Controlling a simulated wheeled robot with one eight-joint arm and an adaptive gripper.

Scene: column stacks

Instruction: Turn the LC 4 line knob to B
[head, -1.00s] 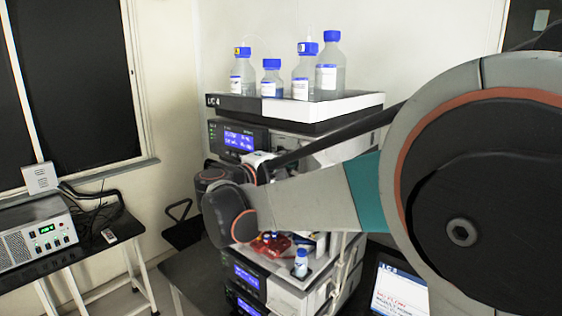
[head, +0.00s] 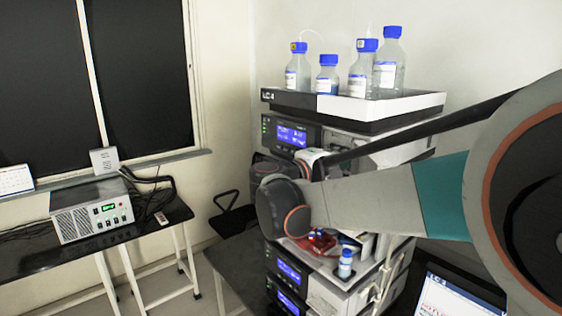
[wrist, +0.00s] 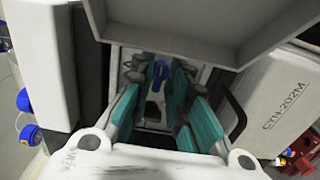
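The LC 4 stack (head: 345,112) stands right of centre in the head view, with its label on the top tray. In the wrist view a small blue part (wrist: 158,72), which looks like a knob, sits in a recess. My gripper (wrist: 158,78) points into this recess. Its teal fingers are apart, one on each side of the blue part. A gap shows between them, and I cannot tell whether either finger touches it. The knob's position marks are not readable. In the head view my arm hides the knob and the fingers.
Blue-capped bottles (head: 327,75) stand on the top tray. Grey housing overhangs the recess in the wrist view, and a module marked CYH-202M (wrist: 270,105) is close on the right. A laptop (head: 445,295) is at lower right. A power supply (head: 92,212) sits on the left table.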

